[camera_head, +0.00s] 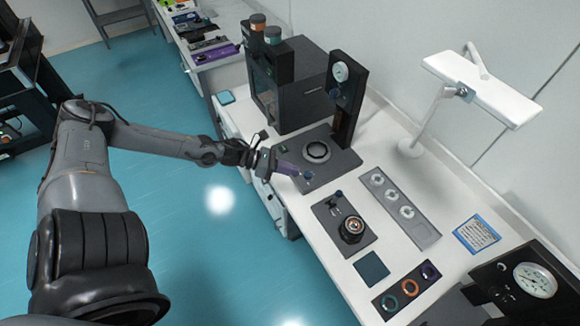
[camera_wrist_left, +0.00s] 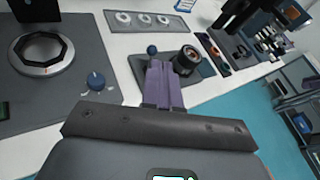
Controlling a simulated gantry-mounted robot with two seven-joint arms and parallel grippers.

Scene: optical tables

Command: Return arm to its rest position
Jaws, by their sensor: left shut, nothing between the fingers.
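My left arm reaches in from the left in the head view, and its gripper (camera_head: 290,170) is over the near edge of the bench. Its purple fingers are together with nothing between them. They point toward a small blue knob (camera_head: 307,175) on a dark plate with a round ring (camera_head: 317,151). The closed fingers (camera_wrist_left: 162,82) also show in the left wrist view, pointing toward a smaller plate with a round black fitting (camera_wrist_left: 187,60). I cannot make out my right gripper.
A black box (camera_head: 290,90) and an upright gauge panel (camera_head: 345,95) stand behind the ring plate. A white lamp (camera_head: 480,85) stands at the back right. A three-ring plate (camera_head: 405,290) and another gauge (camera_head: 535,280) are at the lower right. The teal floor (camera_head: 215,245) beside the bench is clear.

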